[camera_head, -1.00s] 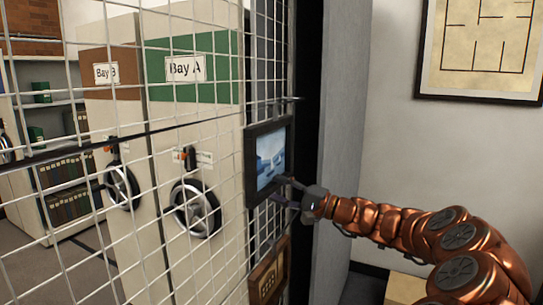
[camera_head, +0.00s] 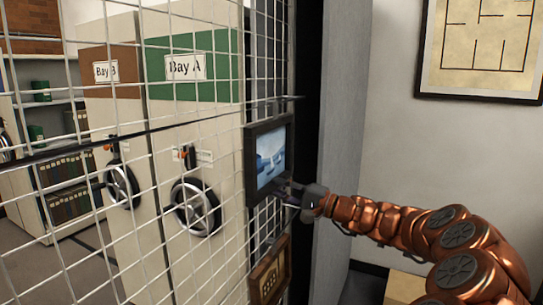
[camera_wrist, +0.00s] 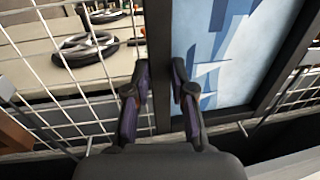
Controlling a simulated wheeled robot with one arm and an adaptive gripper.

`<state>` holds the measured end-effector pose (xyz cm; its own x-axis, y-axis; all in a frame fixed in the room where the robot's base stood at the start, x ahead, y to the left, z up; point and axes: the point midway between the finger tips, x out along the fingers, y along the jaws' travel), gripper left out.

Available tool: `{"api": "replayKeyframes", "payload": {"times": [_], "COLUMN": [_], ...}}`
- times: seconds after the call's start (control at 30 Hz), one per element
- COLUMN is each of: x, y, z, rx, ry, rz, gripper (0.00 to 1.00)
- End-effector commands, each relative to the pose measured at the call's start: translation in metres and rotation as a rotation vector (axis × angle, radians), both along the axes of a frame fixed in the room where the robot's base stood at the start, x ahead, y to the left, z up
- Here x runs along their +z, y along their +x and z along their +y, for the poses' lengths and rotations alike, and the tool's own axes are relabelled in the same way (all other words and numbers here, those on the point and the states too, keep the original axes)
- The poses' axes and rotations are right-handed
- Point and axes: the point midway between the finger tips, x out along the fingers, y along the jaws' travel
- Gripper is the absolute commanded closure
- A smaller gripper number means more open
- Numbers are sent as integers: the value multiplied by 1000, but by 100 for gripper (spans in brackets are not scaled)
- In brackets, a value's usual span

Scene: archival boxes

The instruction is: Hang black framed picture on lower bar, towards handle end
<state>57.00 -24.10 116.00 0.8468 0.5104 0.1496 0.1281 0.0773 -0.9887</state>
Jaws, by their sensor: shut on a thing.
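The black framed picture (camera_head: 270,160), with a blue and white image, is upright against the white wire mesh at the mesh's right end. My gripper (camera_head: 291,194) is shut on the picture's frame at its lower right side. In the wrist view, my gripper's fingers (camera_wrist: 160,95) sit on either side of a dark frame edge (camera_wrist: 158,40), with the picture's blue image (camera_wrist: 215,60) to the right.
A brown framed piece (camera_head: 268,276) is on the mesh just below the picture. Behind the mesh stand Bay A (camera_head: 193,75) and Bay B (camera_head: 110,75) cabinets with black handwheels (camera_head: 196,207). A framed floor plan (camera_head: 482,45) is on the right wall. A grey post edge (camera_head: 340,140) stands close right.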

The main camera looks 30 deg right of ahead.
Motion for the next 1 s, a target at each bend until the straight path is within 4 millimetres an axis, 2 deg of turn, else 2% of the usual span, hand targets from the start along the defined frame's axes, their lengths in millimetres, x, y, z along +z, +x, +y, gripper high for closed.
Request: {"api": "replayKeyframes", "payload": {"times": [0.27,1.0], "x": [2,25], "y": [0,0], "z": [0,0], "rx": [0,0], "ry": [1,-1], "rz": [-1,-4], "gripper": [100,100]}}
